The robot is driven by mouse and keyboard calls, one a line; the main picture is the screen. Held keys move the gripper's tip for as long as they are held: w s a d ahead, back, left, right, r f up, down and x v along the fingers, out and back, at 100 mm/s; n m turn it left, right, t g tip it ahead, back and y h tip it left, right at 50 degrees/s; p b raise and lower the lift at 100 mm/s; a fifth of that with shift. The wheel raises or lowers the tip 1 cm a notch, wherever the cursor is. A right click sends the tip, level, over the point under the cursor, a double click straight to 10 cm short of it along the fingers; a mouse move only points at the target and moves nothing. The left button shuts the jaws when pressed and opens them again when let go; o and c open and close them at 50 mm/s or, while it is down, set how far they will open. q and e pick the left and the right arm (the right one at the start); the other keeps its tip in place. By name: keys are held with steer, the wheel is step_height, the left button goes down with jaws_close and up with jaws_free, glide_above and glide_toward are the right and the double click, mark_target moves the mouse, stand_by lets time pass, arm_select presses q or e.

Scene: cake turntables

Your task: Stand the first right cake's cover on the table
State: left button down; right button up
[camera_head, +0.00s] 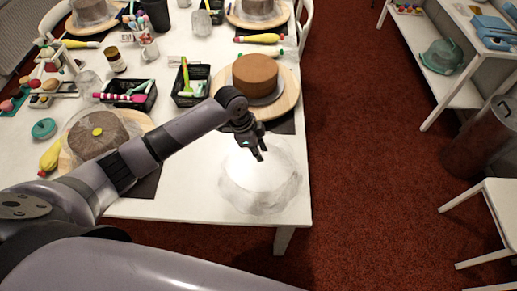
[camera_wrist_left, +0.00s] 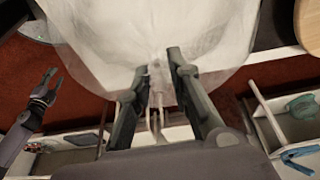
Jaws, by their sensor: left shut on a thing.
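The clear cover (camera_head: 262,190), a see-through dome, is over the front right corner of the white table. My left gripper (camera_head: 262,154) is shut on its top. The left wrist view shows the two fingers (camera_wrist_left: 160,68) at the cover (camera_wrist_left: 150,30), which fills the upper middle. I cannot tell if its rim touches the table. The first right cake (camera_head: 256,75), plain brown, stands uncovered on a wooden turntable (camera_head: 285,102) behind the cover. My right gripper (camera_wrist_left: 45,92) shows only in the left wrist view, at the left, open and apart from the cover.
A covered cake (camera_head: 97,135) stands on the left. Black trays (camera_head: 190,85) of tools lie behind my left arm. A dark mat (camera_head: 284,126) lies by the turntable. The table's front edge is close to the cover. A white shelf (camera_head: 450,60) and chair (camera_head: 490,205) stand right.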

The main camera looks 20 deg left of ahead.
arm_select(q)
steer(key=c, duration=1.9)
jaws_free()
steer(key=shift+f, duration=0.15)
steer(key=shift+c, duration=0.2)
steer(key=o, duration=0.5)
steer(key=shift+b+v, duration=0.95)
steer(key=shift+v, duration=5.25)
